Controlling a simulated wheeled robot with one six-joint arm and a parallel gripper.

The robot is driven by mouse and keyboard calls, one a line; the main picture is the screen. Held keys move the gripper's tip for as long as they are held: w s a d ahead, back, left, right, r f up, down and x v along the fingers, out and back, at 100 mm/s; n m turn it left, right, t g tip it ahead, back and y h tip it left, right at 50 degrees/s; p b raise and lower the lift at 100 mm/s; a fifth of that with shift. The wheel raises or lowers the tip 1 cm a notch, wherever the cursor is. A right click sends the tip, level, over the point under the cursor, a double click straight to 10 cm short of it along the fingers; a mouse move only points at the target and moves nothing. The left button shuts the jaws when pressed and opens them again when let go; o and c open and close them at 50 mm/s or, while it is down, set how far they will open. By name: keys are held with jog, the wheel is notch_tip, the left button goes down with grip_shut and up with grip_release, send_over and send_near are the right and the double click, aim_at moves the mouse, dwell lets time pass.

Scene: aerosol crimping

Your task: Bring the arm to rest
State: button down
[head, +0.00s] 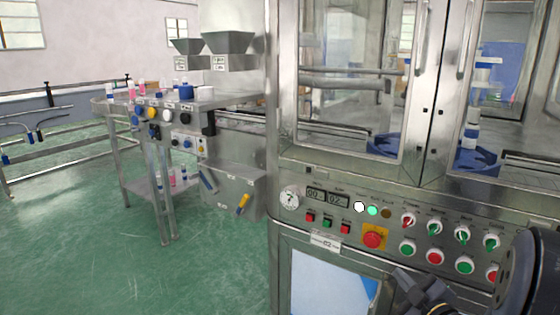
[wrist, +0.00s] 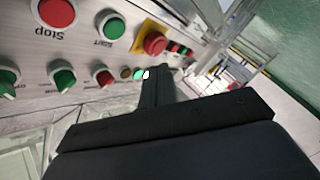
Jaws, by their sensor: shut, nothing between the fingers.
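My gripper (head: 412,283) shows at the lower right of the head view, dark and low in front of the machine's control panel (head: 330,221). My dark arm link is at the right edge and hides part of the panel. In the wrist view my gripper (wrist: 160,78) is shut with nothing between its fingers. Its tips point toward the panel near a red emergency button (wrist: 152,41) on a yellow plate. I cannot tell how far the fingers are from the panel.
The steel machine (head: 271,120) with glass doors fills the right side. Green and red buttons line its panel. To the left stands a steel bench (head: 228,100) with hoppers (head: 228,43), bottles and knobs. The green floor (head: 80,230) at the left is clear.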

jog(key=shift+s+a, duration=0.6)
jog(key=shift+s, duration=0.25)
jog(key=shift+d, duration=0.1)
